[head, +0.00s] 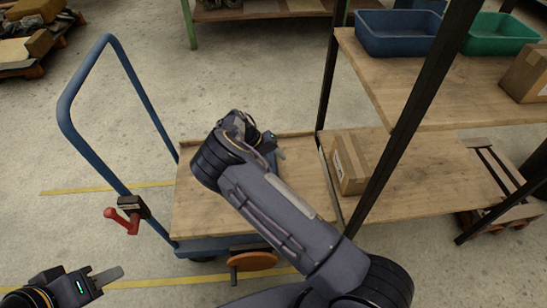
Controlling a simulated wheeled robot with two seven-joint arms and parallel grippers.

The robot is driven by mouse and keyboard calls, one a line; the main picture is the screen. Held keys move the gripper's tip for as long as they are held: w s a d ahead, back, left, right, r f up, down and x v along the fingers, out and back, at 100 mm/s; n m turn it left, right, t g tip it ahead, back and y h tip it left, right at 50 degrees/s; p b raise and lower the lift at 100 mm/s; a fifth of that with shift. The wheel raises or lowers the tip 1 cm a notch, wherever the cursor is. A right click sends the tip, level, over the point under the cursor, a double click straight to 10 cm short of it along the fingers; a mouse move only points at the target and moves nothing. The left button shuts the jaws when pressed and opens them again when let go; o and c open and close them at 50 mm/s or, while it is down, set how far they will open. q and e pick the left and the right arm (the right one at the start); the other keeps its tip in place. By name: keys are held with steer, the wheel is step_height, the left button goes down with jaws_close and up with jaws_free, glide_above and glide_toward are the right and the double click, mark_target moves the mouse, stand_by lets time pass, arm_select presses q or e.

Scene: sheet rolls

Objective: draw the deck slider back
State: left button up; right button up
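A blue trolley with a wooden deck (195,211) stands in the middle of the head view, its deck end close against a shelf rack. I cannot pick out for sure which part is the deck slider. A red lever (122,220) on a black block sits low on the trolley's blue handle frame (66,120). A brown round piece (254,262) shows at the deck's near side. My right gripper (278,154) is over the deck's far right part, its fingers mostly hidden behind my arm. My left gripper (108,276) is at the lower left, below the red lever and apart from it.
The rack's lower shelf (430,185) holds a cardboard box (350,163) near the trolley. Its upper shelf (395,83) bears a blue bin (398,35), a green bin (498,35) and another box (528,75). Dark posts stand close to my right arm.

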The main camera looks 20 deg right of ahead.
steer(key=p+v, duration=0.3)
steer(key=v, duration=0.5)
steer(key=shift+a+r, duration=0.2)
steer(key=shift+r, duration=0.15)
stand_by(0.7)
